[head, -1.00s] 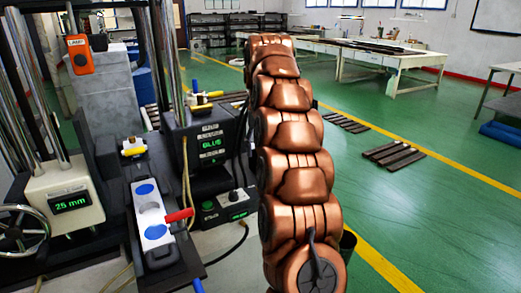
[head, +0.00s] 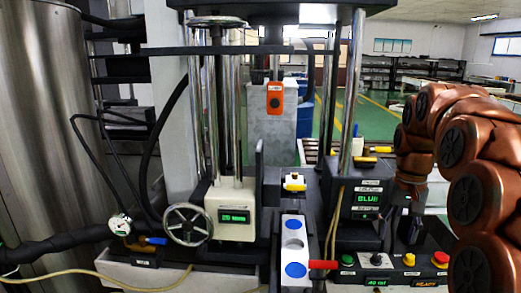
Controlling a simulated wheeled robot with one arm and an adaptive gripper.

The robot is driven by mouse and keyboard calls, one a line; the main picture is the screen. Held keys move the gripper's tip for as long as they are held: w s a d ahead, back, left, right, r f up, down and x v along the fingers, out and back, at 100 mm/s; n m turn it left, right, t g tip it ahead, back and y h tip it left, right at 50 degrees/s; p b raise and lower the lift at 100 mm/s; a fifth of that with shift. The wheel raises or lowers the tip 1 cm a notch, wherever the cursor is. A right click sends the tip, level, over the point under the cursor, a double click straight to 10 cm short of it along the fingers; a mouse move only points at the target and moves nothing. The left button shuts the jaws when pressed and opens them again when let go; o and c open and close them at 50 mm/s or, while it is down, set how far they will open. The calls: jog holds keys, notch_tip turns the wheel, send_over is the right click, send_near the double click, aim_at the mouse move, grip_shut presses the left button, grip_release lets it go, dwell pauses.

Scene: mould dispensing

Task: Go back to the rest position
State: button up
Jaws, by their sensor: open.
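My copper-coloured arm (head: 470,180) fills the right edge of the head view. It arches up and bends down at its far end. My gripper (head: 408,228) is the dark part hanging below that end, in front of the dispenser unit and above the control panel. It is small and dark here, with its fingers open and nothing visible in it. The white mould strip (head: 293,231) with blue round spots and one grey round spot lies left of the gripper, apart from it.
A red handle (head: 323,265) sticks out beside the strip. The control panel (head: 395,272) has coloured buttons. A press with a handwheel (head: 188,224) and a cream display box (head: 232,210) stands left of centre. An orange pendant (head: 275,98) hangs behind. A steel tank (head: 45,130) stands far left.

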jog(key=s+a+f+n+p, duration=0.1)
jog(key=s+a, duration=0.3)
jog(key=s, duration=0.6)
jog(key=s+a+f+n+p, duration=0.1)
jog(key=s+a+f+p, duration=0.1)
jog(key=s, duration=0.8)
jog(key=s+a+f+n+g+p, duration=0.1)
jog(key=s+a+f+p, duration=0.1)
jog(key=s+a, duration=0.5)
jog(key=s+f, duration=0.1)
jog(key=s, duration=0.2)
jog(key=shift+s+f+n+p, duration=0.3)
jog(key=shift+s+f, duration=0.1)
